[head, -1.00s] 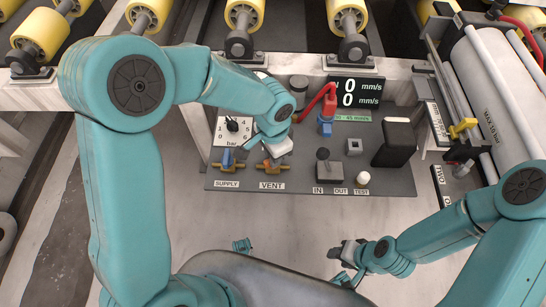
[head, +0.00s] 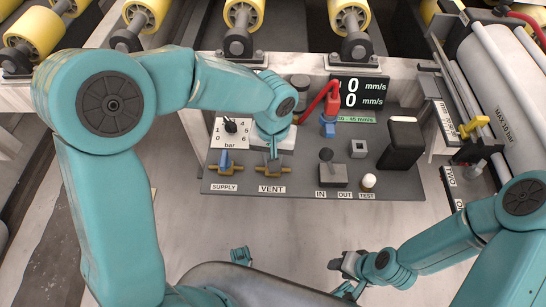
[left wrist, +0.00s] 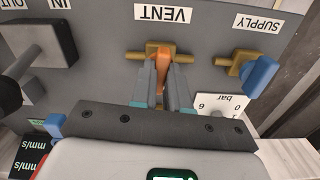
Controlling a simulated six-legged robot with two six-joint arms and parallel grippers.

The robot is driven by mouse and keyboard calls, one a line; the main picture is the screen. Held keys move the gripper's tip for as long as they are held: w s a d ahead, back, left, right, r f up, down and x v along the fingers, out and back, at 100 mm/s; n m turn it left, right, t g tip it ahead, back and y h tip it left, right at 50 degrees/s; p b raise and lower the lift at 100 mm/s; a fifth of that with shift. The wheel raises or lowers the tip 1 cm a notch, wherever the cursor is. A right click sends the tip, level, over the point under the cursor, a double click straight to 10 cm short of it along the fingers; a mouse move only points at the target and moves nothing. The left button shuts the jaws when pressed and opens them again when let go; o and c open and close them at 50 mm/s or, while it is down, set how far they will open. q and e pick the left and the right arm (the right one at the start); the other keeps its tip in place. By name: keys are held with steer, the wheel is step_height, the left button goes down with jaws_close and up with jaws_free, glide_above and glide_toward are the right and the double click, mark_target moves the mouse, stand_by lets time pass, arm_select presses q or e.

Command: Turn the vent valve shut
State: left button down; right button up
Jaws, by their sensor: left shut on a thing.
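The vent valve (head: 287,170) has a brass body on the grey panel above the VENT label. In the left wrist view, its orange handle (left wrist: 161,76) stands across the brass body (left wrist: 183,55). My left gripper (left wrist: 159,96) is shut on that handle, with a finger on each side. In the head view, my left gripper (head: 271,160) comes down over the valve from behind and hides most of the handle. My right gripper (head: 338,263) hangs low in front of the panel, away from it; its finger opening is too small to judge.
The blue-handled supply valve (head: 225,160) sits close to the left of the vent valve. A pressure gauge (head: 231,133) is behind it.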

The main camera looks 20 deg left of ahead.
arm_select(q)
steer(key=shift+n, duration=0.6)
steer(key=c, duration=1.1)
jaws_free()
steer(key=shift+r, duration=0.1)
step_height(320, 180, up, 16)
steer(key=p, duration=0.5)
steer(key=shift+r, duration=0.1)
steer(key=shift+s, duration=0.15)
